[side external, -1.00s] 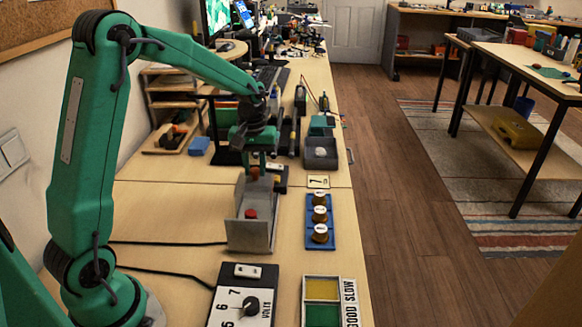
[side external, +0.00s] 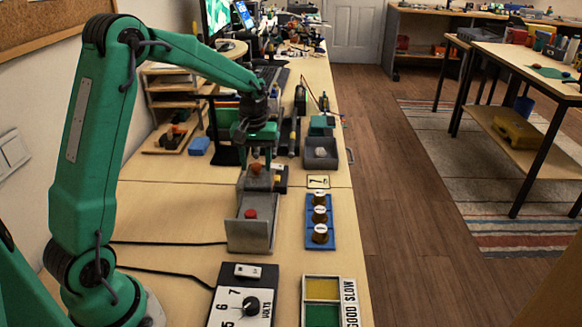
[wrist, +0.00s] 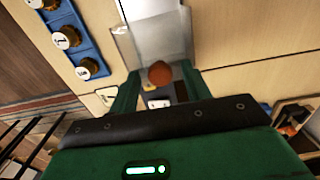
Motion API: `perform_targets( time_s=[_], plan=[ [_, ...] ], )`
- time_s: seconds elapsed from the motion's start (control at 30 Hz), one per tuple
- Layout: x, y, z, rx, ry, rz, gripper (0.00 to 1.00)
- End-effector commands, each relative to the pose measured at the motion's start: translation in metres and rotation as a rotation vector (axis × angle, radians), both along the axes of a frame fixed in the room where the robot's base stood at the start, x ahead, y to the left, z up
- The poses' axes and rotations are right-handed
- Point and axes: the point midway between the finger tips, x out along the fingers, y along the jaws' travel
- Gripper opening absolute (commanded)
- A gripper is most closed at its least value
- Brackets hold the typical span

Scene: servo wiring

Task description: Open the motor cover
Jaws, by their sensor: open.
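The tray also shows in the wrist view (wrist: 158,35). A grey piece (side external: 257,183) bearing an orange-brown knob (side external: 256,168) sits at the tray's far end; I take it for the cover. My gripper (side external: 255,154) is open just above the knob. In the wrist view the knob (wrist: 160,74) shows between my spread fingers (wrist: 158,92), with no finger visibly touching it. My gripper hides part of the far end.
A blue strip with several numbered brown knobs (side external: 320,216) lies to the right. A black volts dial (side external: 243,302) and a yellow-green panel (side external: 321,300) are nearer. Black cables run along the left.

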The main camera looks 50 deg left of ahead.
Motion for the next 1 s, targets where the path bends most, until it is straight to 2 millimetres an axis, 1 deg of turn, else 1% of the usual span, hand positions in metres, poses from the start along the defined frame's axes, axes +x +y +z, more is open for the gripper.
perform_targets(
  time_s=[0.17,0.27,0.5,0.7,0.83,1.0],
  plan=[
    [0.001,0.0,0.009,0.001,-0.002,0.0,0.48],
    [0.0,0.0,0.018,0.001,-0.002,0.0,0.48],
    [0.001,0.0,0.05,0.001,-0.006,0.0,0.48],
    [0.001,0.0,0.071,0.001,-0.004,0.0,0.48],
    [0.0,0.0,0.077,0.001,-0.002,0.0,0.48],
    [0.0,0.0,0.078,0.001,-0.002,0.0,0.48]
  ],
)
